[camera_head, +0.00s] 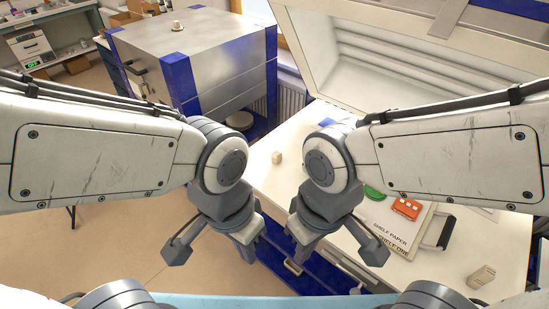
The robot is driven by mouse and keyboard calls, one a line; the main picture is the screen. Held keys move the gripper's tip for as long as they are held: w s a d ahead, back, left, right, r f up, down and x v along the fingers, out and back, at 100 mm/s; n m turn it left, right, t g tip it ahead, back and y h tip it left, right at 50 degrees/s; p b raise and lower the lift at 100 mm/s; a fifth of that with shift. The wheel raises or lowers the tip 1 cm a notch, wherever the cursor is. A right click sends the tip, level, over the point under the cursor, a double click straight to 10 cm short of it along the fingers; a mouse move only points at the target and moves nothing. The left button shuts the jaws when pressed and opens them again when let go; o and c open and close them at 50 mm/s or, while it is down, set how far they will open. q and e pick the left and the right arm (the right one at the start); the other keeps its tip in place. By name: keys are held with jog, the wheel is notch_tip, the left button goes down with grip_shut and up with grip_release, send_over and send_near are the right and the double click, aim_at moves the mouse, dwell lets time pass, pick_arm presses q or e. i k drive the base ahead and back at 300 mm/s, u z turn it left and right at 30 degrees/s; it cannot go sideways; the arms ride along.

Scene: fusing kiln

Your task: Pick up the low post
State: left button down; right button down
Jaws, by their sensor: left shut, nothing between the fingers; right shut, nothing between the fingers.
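Two small beige blocks that look like posts show in the head view. One post (277,157) stands on the pale worktop near the middle, between and beyond my two grippers. The other post (482,276) is on the worktop at the lower right and looks bigger, but it is also closer to the camera. I cannot tell for sure which is the low one. My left gripper (248,238) is shut and empty, left of the worktop's near edge. My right gripper (301,238) is shut and empty over the worktop's near edge. Both are apart from the posts.
An open kiln lid (420,55) rises behind. A steel and blue cabinet (205,60) stands at back left.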

aim_at(276, 156)
jog(key=k, duration=0.6)
jog(key=u, duration=0.8)
jog(key=i, duration=1.7)
jog(key=z, duration=0.55)
